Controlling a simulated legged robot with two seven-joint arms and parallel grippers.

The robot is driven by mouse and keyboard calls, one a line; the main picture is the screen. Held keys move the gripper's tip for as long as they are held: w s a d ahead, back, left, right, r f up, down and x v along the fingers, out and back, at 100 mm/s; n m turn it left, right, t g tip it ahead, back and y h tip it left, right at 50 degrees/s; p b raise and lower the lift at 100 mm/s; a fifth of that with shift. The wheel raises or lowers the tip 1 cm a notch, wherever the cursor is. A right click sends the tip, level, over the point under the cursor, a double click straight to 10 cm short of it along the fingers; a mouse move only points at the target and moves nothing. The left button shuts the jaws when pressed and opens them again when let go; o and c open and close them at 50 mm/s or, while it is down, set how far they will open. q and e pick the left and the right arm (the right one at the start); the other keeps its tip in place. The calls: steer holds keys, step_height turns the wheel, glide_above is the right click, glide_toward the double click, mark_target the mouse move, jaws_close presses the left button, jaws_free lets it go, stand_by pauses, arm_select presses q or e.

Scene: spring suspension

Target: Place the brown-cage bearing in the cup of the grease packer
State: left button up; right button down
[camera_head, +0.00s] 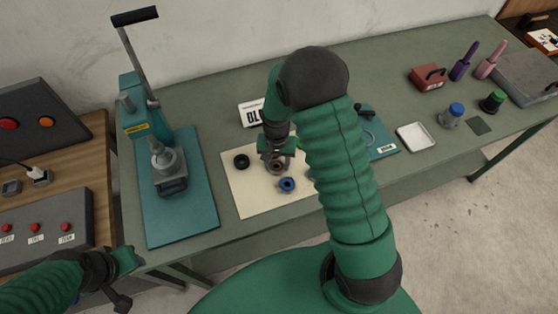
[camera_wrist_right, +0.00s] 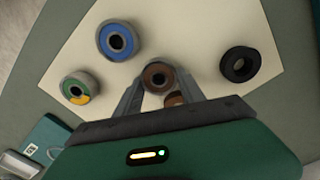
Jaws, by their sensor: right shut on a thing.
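The brown-cage bearing (camera_wrist_right: 158,77) sits between the fingers of my right gripper (camera_wrist_right: 155,82) in the right wrist view. In the head view my right gripper (camera_head: 276,157) is over the cream mat, shut on the bearing (camera_head: 276,167). I cannot tell whether the bearing is clear of the mat. The grease packer (camera_head: 148,128) stands at the left of the bench, with a raised lever and a grey cup (camera_head: 170,164) low at its front. My left gripper (camera_head: 127,260) is at the lower left, away from these; its jaw opening is unclear.
The cream mat (camera_head: 243,195) also holds a black-cage bearing (camera_head: 241,161), a blue-cage bearing (camera_head: 287,184) and a green-and-yellow bearing (camera_wrist_right: 78,88). A second brown piece (camera_wrist_right: 175,100) shows by the gripper. A white tray (camera_head: 416,136) lies to the right. My right arm hides part of the bench.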

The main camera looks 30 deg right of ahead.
steer(key=c, duration=0.7)
jaws_free()
steer(key=shift+w+a, duration=0.1)
steer(key=shift+a, duration=0.25)
steer(key=shift+c, duration=0.2)
steer(key=shift+o, duration=0.2)
steer(key=shift+d, duration=0.35)
steer(key=shift+s+d+f, duration=0.1)
steer(key=shift+s+d, duration=0.15)
steer(key=shift+d, duration=0.65)
steer(key=shift+w+a, duration=0.15)
steer(key=shift+a, duration=0.45)
steer(key=shift+d, duration=0.2)
arm_select(q)
steer(key=shift+d, duration=0.3)
steer(key=shift+a, duration=0.15)
arm_select(e)
steer(key=shift+a, duration=0.1)
arm_select(q)
steer(key=shift+r, duration=0.1)
